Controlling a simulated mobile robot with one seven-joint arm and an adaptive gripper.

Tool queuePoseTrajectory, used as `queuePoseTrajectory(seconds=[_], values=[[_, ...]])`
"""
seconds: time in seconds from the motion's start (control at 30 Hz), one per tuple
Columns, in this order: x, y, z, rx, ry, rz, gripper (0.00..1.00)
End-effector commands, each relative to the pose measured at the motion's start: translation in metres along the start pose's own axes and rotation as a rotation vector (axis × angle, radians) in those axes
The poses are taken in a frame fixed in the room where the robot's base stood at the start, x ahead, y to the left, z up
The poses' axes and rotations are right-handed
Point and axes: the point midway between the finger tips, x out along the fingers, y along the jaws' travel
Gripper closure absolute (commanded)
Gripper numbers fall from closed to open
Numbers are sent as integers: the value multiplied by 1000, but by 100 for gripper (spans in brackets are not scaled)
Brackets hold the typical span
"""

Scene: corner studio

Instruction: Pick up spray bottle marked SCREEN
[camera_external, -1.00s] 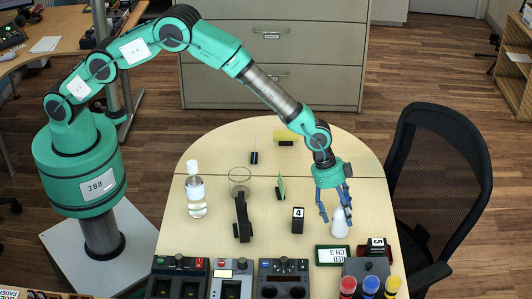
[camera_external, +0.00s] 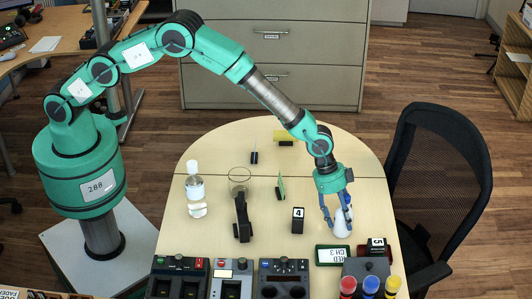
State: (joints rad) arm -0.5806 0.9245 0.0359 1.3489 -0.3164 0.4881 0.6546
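The fingers hide some of the bottle. Whether they touch it cannot be made out. A clear bottle (camera_external: 196,197) with a white cap stands at the left of the table, well away from my gripper.
Red, blue and yellow squeeze bottles (camera_external: 369,287) and control boxes line the front edge.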

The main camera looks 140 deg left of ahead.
Motion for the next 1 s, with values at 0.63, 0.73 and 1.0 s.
queuePoseTrajectory(seconds=[0.63, 0.73, 1.0], values=[[-16, -1, -8, 0, 4, -2, 90], [-29, -1, -13, 1, 4, -2, 90], [-67, -1, -29, 0, 4, -1, 90]])
